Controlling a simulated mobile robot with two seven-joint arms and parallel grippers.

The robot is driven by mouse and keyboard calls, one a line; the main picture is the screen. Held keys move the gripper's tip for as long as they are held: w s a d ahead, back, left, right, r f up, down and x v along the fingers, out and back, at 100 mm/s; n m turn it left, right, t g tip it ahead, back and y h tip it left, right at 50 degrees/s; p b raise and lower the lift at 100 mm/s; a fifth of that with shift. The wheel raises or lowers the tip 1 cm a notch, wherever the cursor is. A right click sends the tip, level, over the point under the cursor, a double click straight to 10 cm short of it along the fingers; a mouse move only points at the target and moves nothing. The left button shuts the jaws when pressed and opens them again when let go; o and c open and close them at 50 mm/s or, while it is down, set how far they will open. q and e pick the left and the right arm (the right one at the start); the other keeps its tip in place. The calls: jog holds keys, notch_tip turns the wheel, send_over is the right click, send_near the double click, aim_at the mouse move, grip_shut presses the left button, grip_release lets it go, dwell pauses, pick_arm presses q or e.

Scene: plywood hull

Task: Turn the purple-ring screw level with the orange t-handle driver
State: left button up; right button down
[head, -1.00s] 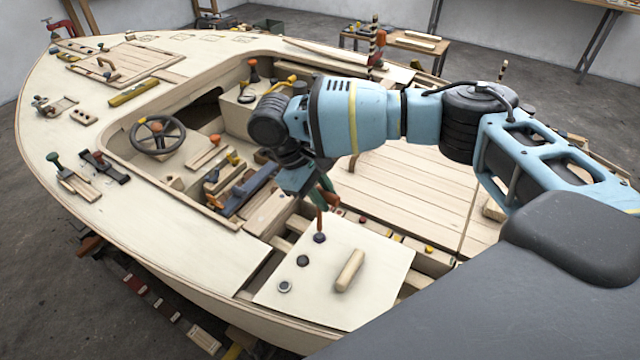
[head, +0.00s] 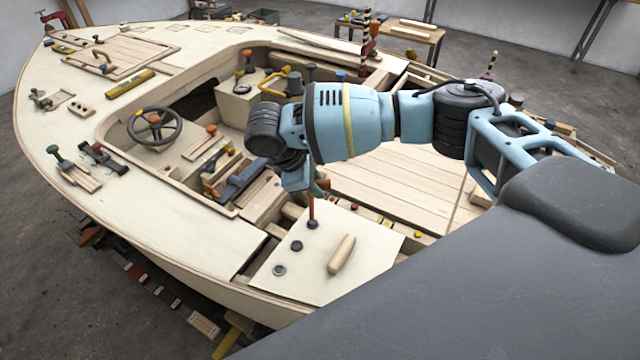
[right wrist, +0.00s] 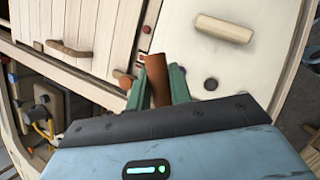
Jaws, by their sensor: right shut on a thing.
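My right gripper (head: 316,188) is shut on the orange t-handle driver (head: 311,210) above the pale panel at the stern. The driver stands nearly upright, its lower end at the purple-ring screw (head: 312,224); the exact fit at the tip is too small to tell. In the right wrist view the driver (right wrist: 157,80) sits between the green fingers (right wrist: 156,90). A purple spot beside the right finger looks like the screw's ring (right wrist: 180,69), partly hidden. Whether the screw is level cannot be told. My left gripper is not in view.
Two more dark round screws (head: 296,246) (head: 279,270) lie in line on the panel (head: 310,280), near a wooden handle (head: 341,254). A steering wheel (head: 155,127) and a tray of tools (head: 228,180) are to the left. The slatted deck (head: 400,190) behind is mostly clear.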

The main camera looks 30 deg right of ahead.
jog(key=n+t, duration=0.1)
jog(key=n, duration=0.1)
jog(key=n+p, duration=0.1)
jog(key=shift+w+d+r+n+t, duration=0.15)
jog(key=shift+r+n+t, duration=0.15)
jog(key=shift+n+t, duration=0.1)
jog(key=shift+f+n+t, duration=0.3)
jog(key=shift+n, duration=0.4)
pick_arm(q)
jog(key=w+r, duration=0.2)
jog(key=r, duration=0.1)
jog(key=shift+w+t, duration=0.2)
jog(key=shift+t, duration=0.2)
pick_arm(e)
jog(key=shift+f, duration=0.65)
